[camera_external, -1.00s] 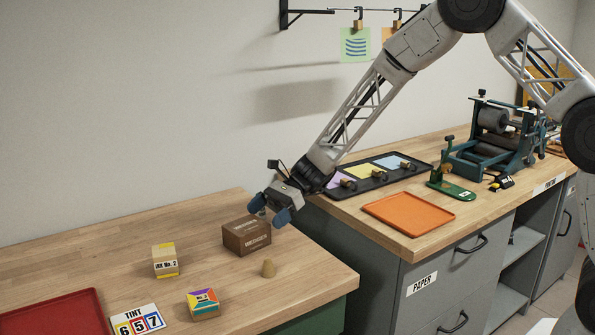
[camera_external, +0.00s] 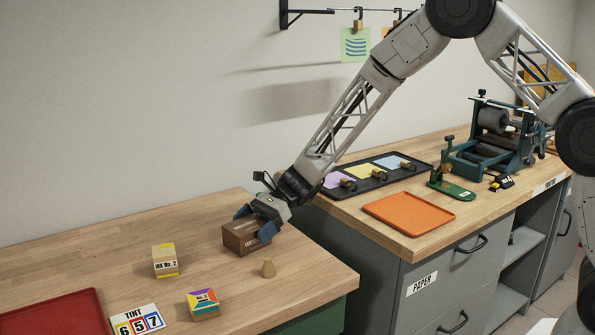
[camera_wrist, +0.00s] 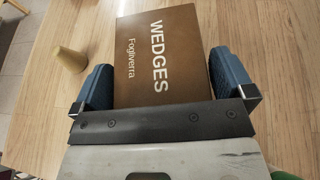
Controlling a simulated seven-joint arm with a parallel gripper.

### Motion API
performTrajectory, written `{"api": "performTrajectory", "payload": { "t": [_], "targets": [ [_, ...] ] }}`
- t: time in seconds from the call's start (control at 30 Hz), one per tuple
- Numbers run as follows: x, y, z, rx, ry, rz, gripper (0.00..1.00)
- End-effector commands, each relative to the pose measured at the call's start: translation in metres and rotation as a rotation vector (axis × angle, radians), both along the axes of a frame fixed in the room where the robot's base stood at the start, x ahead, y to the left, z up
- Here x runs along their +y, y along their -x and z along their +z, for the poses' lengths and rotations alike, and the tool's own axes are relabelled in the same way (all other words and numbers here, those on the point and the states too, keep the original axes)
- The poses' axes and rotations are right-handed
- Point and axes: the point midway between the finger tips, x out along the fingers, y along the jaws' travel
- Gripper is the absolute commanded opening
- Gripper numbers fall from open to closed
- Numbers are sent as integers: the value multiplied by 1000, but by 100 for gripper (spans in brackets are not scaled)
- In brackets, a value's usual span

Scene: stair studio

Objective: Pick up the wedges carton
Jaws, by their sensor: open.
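The wedges carton (camera_external: 238,236) is a brown box standing on the lower wooden table near its right side. In the wrist view the carton (camera_wrist: 160,55) shows its printed face, reading WEDGES, with its near end between my fingers. My gripper (camera_external: 257,222) is open at the carton's upper right, its blue fingers partly hiding it. In the wrist view my gripper (camera_wrist: 165,80) has one finger on each side of the carton. A small gap shows at the right finger; contact at the left finger is hard to tell.
A small tan cone (camera_external: 267,268) stands close in front of the carton. An ink box (camera_external: 165,260), a colourful box (camera_external: 203,304), a tint card (camera_external: 138,321) and a red tray (camera_external: 55,315) lie further left. The higher counter (camera_external: 400,235) stands at right.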

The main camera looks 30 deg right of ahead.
Motion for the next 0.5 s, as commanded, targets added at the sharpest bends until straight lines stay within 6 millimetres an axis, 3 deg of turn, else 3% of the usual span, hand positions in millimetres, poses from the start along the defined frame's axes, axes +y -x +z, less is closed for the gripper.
{"api": "performTrajectory", "payload": {
  "t": [0.4, 0.5],
  "targets": [
    [0, 0, 0, 0, 0, 0, 100],
    [0, 0, 0, 0, 0, 0, 85]
  ]
}}
